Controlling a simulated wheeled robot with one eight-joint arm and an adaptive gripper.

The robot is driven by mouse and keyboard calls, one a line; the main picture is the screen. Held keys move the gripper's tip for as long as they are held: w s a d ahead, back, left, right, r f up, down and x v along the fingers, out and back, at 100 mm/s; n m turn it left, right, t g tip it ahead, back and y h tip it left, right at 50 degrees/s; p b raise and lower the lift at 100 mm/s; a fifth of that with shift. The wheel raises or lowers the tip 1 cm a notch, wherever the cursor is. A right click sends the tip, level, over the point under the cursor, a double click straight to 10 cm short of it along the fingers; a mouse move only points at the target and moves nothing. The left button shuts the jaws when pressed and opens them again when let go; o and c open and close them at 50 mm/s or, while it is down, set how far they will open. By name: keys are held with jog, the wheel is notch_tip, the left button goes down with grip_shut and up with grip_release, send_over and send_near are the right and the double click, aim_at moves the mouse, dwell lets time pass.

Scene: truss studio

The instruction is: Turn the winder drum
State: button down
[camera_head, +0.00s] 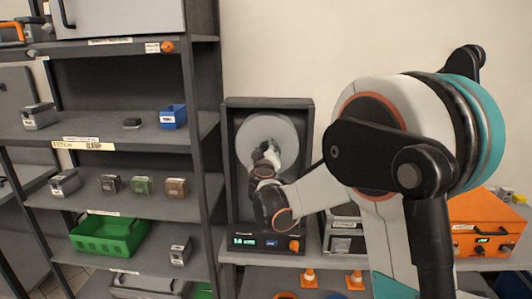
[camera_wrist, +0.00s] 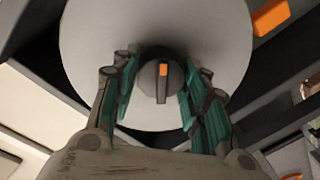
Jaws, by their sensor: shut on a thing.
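The winder drum is a large pale grey disc (camera_head: 252,130) facing out of a dark grey housing (camera_head: 231,190). The wrist view shows the drum's face (camera_wrist: 85,45) close up. At its centre is a dark knob (camera_wrist: 162,93) with an orange mark near its upper end. My gripper (camera_wrist: 161,75) has its teal-padded fingers on either side of this knob and is shut on it. In the head view my gripper (camera_head: 266,156) is at the drum's middle, and my wrist hides part of the drum.
A green display (camera_head: 244,241) and an orange knob (camera_head: 294,246) are on the housing's lower front. Shelves with a green bin (camera_head: 108,236) and small boxes stand left. An orange case (camera_head: 484,226) is right, partly behind my arm. Small orange cones (camera_head: 309,278) stand below.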

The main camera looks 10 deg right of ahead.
jog(key=shift+f+m, duration=0.1)
jog(key=shift+m, duration=0.8)
jog(key=c, duration=0.9)
grip_release()
jog(key=shift+s, duration=0.1)
jog(key=v, duration=1.1)
jog(key=shift+s+a, duration=0.1)
jog(key=shift+s, duration=0.3)
